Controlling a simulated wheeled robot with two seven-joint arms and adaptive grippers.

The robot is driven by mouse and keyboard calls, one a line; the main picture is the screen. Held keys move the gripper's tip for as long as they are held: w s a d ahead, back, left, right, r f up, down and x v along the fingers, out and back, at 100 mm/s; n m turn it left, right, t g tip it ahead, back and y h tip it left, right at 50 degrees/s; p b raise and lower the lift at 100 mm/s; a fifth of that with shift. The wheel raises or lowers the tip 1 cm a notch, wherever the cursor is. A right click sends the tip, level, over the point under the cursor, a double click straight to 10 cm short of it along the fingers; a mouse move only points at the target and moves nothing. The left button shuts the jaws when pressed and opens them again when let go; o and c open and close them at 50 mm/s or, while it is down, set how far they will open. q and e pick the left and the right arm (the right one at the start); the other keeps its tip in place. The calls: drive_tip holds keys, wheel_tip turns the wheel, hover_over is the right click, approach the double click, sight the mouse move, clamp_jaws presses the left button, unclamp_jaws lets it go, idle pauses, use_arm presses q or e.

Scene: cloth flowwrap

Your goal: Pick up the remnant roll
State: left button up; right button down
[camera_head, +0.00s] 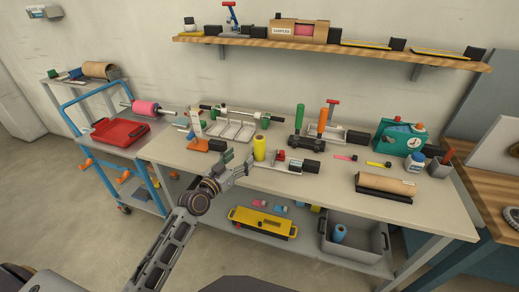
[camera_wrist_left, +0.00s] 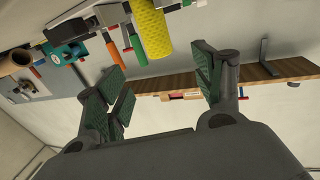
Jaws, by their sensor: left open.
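A yellow roll (camera_head: 259,148) stands upright on the workbench near its front edge, the likeliest remnant roll. In the left wrist view the textured yellow roll (camera_wrist_left: 152,32) shows ahead of the jaws, towards the top of the picture. My left gripper (camera_head: 238,164) is open and empty, just left of the roll in the head view. In the left wrist view the two green-padded fingers (camera_wrist_left: 162,80) are spread well apart with nothing between them. I cannot tell the exact gap to the roll. My right gripper is out of view.
A red-and-grey fixture with a black block (camera_head: 296,163) lies right of the yellow roll. An orange-based stand (camera_head: 208,144) is to the left. A brown roll (camera_head: 386,184) lies on the front right of the bench (camera_head: 330,192). A shelf (camera_head: 340,47) hangs above.

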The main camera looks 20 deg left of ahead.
sight(256, 143)
use_arm(q)
drive_tip(key=shift+w, duration=0.15)
drive_tip(key=shift+x, duration=3.4)
drive_tip(key=shift+w+d, duration=0.2)
drive_tip(key=shift+w, duration=0.5)
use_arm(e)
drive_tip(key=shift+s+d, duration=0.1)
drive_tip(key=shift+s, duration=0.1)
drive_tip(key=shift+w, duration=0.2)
use_arm(q)
drive_tip(key=shift+w, duration=0.15)
